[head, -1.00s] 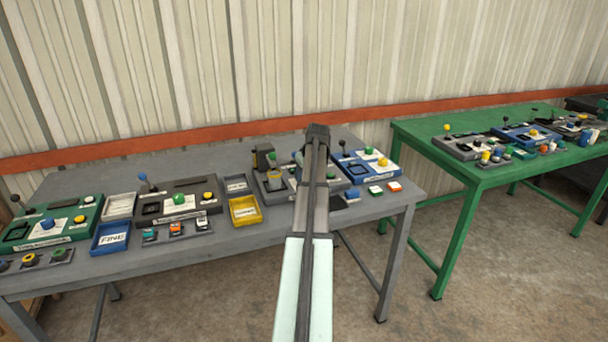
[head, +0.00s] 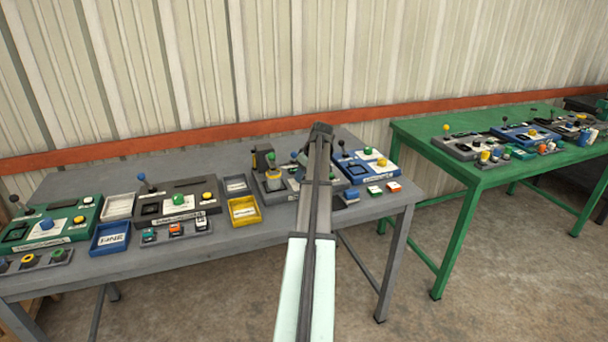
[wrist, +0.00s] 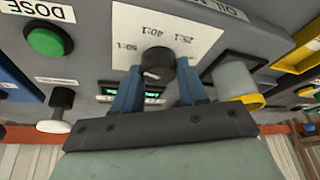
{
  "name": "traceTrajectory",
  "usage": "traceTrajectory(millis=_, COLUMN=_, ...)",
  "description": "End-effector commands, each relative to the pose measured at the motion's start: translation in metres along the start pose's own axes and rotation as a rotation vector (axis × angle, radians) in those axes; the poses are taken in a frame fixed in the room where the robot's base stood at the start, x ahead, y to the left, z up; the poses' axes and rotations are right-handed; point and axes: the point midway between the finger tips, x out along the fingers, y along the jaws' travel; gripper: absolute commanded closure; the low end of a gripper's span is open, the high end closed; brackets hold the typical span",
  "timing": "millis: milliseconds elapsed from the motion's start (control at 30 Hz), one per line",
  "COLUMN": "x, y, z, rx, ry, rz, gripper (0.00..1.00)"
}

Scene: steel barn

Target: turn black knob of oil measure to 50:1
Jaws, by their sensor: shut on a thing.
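In the wrist view the black knob (wrist: 157,60) sits on a white dial plate (wrist: 185,32) marked 50:1, 40:1 and 25:1. My gripper (wrist: 158,78) has its blue fingers on either side of the knob, shut on it. A pale mark shows on the knob's near side, but which value it points to is unclear. The grey oil measure (wrist: 88,14) carries a label cut off after "OIL M", a green DOSE button (wrist: 48,40) and a small green-lit display (wrist: 133,93), partly covered by a finger. In the head view my arm hides the knob and fingers.
On the grey table (head: 245,250), a blue-based device (head: 368,163), a yellow tray (head: 243,210) and a blue tray (head: 110,238) surround the arm.

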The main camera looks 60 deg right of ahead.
Motion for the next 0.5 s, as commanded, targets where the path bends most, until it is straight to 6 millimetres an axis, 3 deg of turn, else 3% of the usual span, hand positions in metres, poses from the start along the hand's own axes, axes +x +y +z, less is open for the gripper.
traceTrajectory(millis=33, x=0.0001, y=-0.0002, z=0.0010, rx=-0.001, ry=-0.003, rz=-0.001, gripper=0.89)
traceTrajectory(millis=67, x=0.0001, y=-0.0003, z=0.0010, rx=-0.001, ry=-0.003, rz=-0.001, gripper=0.55)
traceTrajectory(millis=100, x=0.0001, y=-0.0003, z=0.0009, rx=0.000, ry=-0.003, rz=-0.001, gripper=0.52)
traceTrajectory(millis=300, x=0.0000, y=-0.0001, z=0.0006, rx=0.000, ry=-0.002, rz=0.000, gripper=0.33)
traceTrajectory(millis=500, x=0.0000, y=-0.0001, z=0.0003, rx=0.000, ry=-0.001, rz=0.000, gripper=0.33)
